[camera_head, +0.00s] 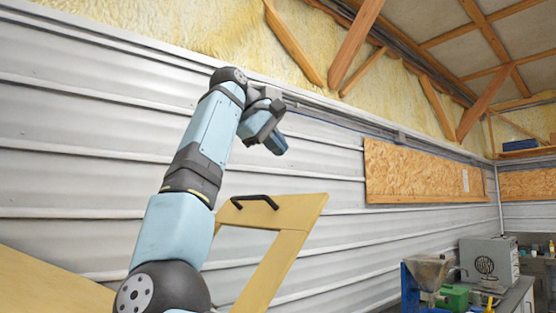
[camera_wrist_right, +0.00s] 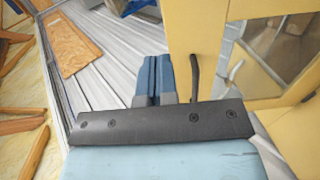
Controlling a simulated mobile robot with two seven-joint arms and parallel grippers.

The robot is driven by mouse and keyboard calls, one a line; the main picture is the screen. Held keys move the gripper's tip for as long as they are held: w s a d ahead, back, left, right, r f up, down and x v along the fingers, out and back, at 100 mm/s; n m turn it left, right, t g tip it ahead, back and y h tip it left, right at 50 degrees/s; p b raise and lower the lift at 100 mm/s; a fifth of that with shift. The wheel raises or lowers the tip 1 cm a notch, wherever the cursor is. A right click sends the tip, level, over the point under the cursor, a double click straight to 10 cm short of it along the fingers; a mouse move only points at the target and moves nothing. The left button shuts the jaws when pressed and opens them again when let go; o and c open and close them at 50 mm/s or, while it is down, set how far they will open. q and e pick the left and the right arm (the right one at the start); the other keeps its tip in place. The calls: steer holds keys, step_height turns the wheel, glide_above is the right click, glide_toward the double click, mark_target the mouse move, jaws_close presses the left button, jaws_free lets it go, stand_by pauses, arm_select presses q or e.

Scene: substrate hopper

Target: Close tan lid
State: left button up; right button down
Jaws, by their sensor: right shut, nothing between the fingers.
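The tan lid (camera_head: 302,212) stands raised and tilted in the head view, a flat frame around a window-like opening. A black bar handle (camera_head: 255,201) is fixed near its top edge. My right gripper (camera_head: 277,145) is above the handle and apart from it in the head view, its fingers shut and empty. In the right wrist view, the blue fingers of the right gripper (camera_wrist_right: 153,75) are together, just left of the handle (camera_wrist_right: 194,78) and the lid (camera_wrist_right: 192,30). My left gripper is not in view.
A tan panel (camera_head: 45,285) lies at the lower left. A corrugated metal wall (camera_head: 80,130) runs behind the lid. A workbench with a grey machine (camera_head: 488,262) and a blue-framed device (camera_head: 425,280) stands at the lower right.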

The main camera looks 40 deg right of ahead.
mark_target(308, 201)
steer(key=p+x, duration=0.1)
steer(key=x, duration=0.4)
steer(key=p+x, duration=0.1)
steer(key=x, duration=0.5)
steer(key=shift+w+d+p, duration=0.15)
steer(key=shift+w+p, duration=0.05)
steer(key=shift+p, duration=0.1)
steer(key=shift+d+f, duration=0.3)
steer(key=shift+f, duration=0.15)
steer(key=shift+w+d+f, duration=0.1)
steer(key=shift+w+d, duration=0.05)
